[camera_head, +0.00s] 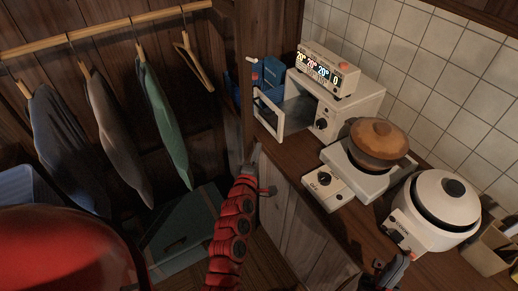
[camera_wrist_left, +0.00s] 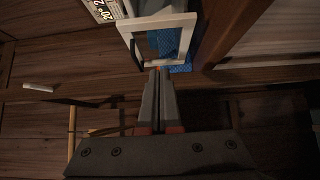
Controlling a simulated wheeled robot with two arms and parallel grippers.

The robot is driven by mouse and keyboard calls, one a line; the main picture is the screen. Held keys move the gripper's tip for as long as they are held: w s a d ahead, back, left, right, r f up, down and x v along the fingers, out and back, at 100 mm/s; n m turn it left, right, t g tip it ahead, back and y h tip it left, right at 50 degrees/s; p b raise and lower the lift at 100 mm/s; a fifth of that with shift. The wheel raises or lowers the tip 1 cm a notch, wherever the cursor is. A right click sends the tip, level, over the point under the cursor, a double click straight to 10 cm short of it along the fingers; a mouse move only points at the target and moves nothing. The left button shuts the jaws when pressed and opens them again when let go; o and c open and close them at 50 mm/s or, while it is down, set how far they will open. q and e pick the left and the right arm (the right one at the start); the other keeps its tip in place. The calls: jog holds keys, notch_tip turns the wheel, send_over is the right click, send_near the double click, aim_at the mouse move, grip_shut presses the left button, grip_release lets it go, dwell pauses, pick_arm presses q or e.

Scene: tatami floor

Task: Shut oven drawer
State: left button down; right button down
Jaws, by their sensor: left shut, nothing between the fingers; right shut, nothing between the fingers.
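The small white oven (camera_head: 345,108) stands on the wooden counter by the tiled wall. Its framed window door (camera_head: 268,118) hangs open at the left front, leaving the dark inside exposed. In the left wrist view the white door frame (camera_wrist_left: 158,22) is just ahead of my fingers. My left gripper (camera_head: 258,152) is shut and empty, just below the open door; its closed fingertips (camera_wrist_left: 157,72) show near the frame's lower edge. I cannot tell whether they touch it. My right gripper (camera_head: 392,270) is shut and empty at the counter's front edge, by the rice cooker.
A display box (camera_head: 328,70) sits on the oven. A stove (camera_head: 335,185) with a lidded pot (camera_head: 378,140) and a white rice cooker (camera_head: 438,205) stand to the right. Blue items (camera_head: 268,75) are behind the door. Clothes (camera_head: 160,115) hang at left above a green box (camera_head: 185,240).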

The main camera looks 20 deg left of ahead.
aim_at(303, 127)
pick_arm(q)
jog(key=w+p, duration=0.1)
jog(key=w, duration=0.2)
jog(key=w+p, duration=0.1)
jog(key=w, duration=0.2)
jog(key=w+d+p, duration=0.1)
jog(key=w, duration=0.3)
jog(key=shift+d+r, duration=0.1)
jog(key=shift+r, duration=0.05)
jog(key=shift+w+d, duration=0.1)
jog(key=shift+w, duration=0.1)
jog(key=w+d+b, duration=0.2)
jog(key=w, duration=0.1)
jog(key=w+d+b, duration=0.2)
jog(key=w+d, duration=0.1)
jog(key=w, duration=0.1)
jog(key=w+d+b, duration=0.2)
jog(key=w+d, duration=0.1)
jog(key=shift+w+d+f, duration=0.2)
jog(key=shift+w+f, duration=0.05)
jog(key=shift+f, duration=0.05)
jog(key=shift+w+d+b, duration=0.35)
jog(key=shift+w+b, duration=0.15)
jog(key=shift+b, duration=0.15)
jog(key=shift+d+r, duration=0.1)
jog(key=shift+r, duration=0.3)
